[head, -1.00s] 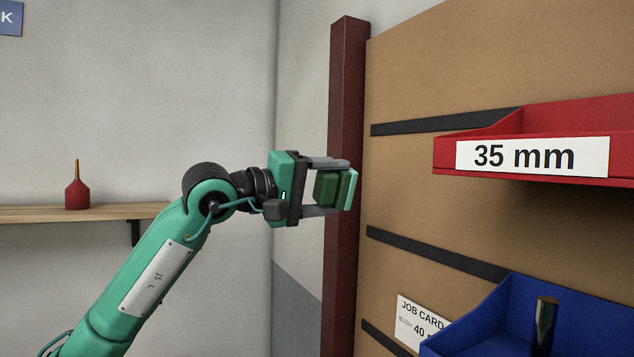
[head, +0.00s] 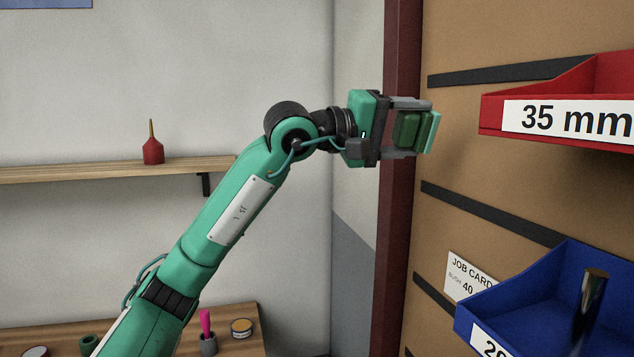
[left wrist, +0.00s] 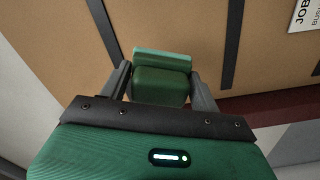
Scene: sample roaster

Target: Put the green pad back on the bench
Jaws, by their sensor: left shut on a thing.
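The green pad (head: 408,129) is a dark green block with a lighter green plate on its outer end. My left gripper (head: 410,128) is shut on it and holds it in the air before the tan panel. In the left wrist view the pad (left wrist: 161,80) sits between the two fingers of my left gripper (left wrist: 162,88). Part of a wooden bench (head: 245,325) shows at the bottom left, well below the gripper. My right gripper is not in view.
A red bin (head: 560,110) marked 35 mm and a blue bin (head: 535,290) hang on the panel (head: 470,150) at the right. A dark red post (head: 398,230) stands behind the gripper. A shelf (head: 90,172) holds a red oil can (head: 153,150). A pink-handled tool (head: 206,322) and a tin (head: 241,328) stand on the bench.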

